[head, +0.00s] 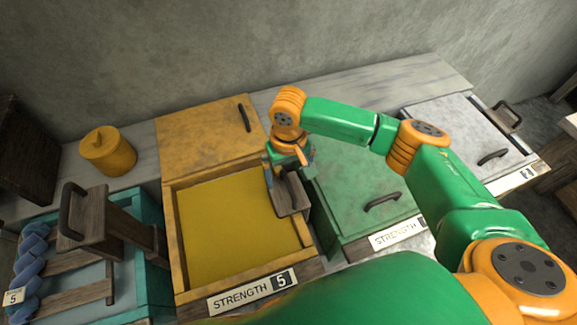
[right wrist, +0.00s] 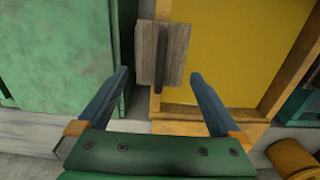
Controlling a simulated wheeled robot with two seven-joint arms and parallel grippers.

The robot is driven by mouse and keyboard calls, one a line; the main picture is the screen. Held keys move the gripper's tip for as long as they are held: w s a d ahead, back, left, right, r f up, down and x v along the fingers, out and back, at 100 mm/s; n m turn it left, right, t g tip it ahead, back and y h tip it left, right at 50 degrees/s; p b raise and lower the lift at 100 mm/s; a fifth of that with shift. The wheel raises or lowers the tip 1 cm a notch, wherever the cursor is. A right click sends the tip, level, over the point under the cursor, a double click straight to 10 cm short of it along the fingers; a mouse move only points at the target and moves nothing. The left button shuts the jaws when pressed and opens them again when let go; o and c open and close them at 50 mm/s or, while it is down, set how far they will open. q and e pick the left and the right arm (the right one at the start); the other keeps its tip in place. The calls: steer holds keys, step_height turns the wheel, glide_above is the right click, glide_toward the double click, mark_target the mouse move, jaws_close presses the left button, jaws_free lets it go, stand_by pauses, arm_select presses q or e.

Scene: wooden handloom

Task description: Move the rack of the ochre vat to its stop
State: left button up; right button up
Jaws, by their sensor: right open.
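Contact cannot be told. Anything of the rack under the liquid is hidden. My left gripper is not in view.
A closed green vat (head: 350,195) stands close on the right. A grey-lidded vat (head: 465,125) is farther right. A teal vat (head: 155,285) on the left has a wooden rack and blue yarn (head: 28,265). An orange pot (head: 108,150) stands on the back ledge.

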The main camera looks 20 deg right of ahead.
step_height(320, 180, down, 4)
steer(key=shift+f+b, duration=0.15)
steer(key=shift+b, duration=0.4)
steer(key=shift+f, duration=0.3)
jaws_close()
step_height(320, 180, up, 18)
steer(key=p, duration=1.7)
steer(key=shift+r, duration=0.2)
jaws_free()
step_height(320, 180, up, 7)
glide_above(289, 183)
